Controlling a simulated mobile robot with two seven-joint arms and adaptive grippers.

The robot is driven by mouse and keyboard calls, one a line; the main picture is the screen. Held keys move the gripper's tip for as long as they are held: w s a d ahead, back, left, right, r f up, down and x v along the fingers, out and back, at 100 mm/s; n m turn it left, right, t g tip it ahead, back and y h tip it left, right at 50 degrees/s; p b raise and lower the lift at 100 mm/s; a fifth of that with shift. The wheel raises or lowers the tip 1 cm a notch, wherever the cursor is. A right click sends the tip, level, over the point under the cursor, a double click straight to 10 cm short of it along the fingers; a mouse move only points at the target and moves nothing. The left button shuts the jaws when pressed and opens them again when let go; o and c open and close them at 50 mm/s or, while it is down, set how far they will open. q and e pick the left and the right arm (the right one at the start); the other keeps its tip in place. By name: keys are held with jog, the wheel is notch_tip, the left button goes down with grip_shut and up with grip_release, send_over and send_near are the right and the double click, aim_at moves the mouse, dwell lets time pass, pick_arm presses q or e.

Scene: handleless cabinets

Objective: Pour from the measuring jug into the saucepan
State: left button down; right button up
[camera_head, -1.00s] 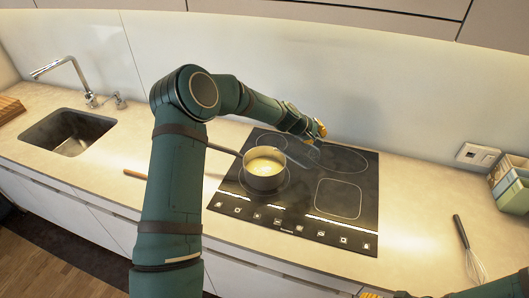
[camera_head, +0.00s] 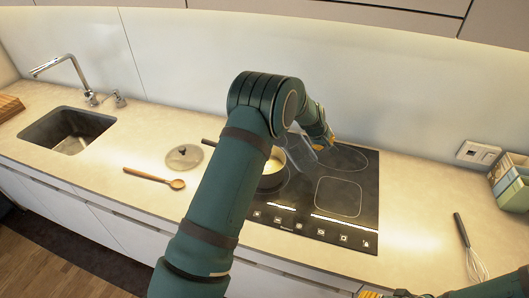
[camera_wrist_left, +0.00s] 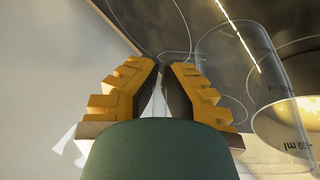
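The clear measuring jug (camera_head: 301,153) is in my left gripper (camera_head: 322,141), close to the saucepan's right side. It also shows in the left wrist view (camera_wrist_left: 235,75), see-through with dark ml marks. Between the yellow fingers (camera_wrist_left: 160,88) there is a thin pale strip, likely the jug's handle. The saucepan (camera_head: 272,181) with yellowish contents stands on the hob, partly hidden by my left arm. In the left wrist view the pan (camera_wrist_left: 295,125) overlaps the jug's lower end. I see no stream, and cannot tell whether the jug holds liquid. My right gripper (camera_head: 372,294) is barely visible at the bottom edge.
The black hob (camera_head: 352,226) has free rings right of the pan. A lid (camera_head: 184,157) and wooden spoon (camera_head: 155,178) lie left of it. A whisk (camera_head: 468,248) lies at the right, near a greenish box (camera_head: 508,183). The sink (camera_head: 68,130) is far left.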

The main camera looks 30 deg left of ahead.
pick_arm(q)
jog(key=f, duration=0.1)
jog(key=d+f+y, duration=0.1)
jog(key=w+f+g, duration=0.1)
jog(key=shift+w+d+m, duration=0.1)
jog(key=shift+d+m, duration=0.15)
jog(key=shift+m, duration=0.05)
jog(key=f+y, duration=0.1)
jog(key=f+g+y+b, duration=0.1)
jog(key=w+d+f+g, duration=0.1)
jog(key=shift+f+y, duration=0.35)
jog(key=shift+y, duration=0.05)
jog(key=shift+w+f+m+y+b, duration=0.15)
jog(key=shift+f+m+y+b, duration=0.2)
jog(key=shift+b, duration=0.45)
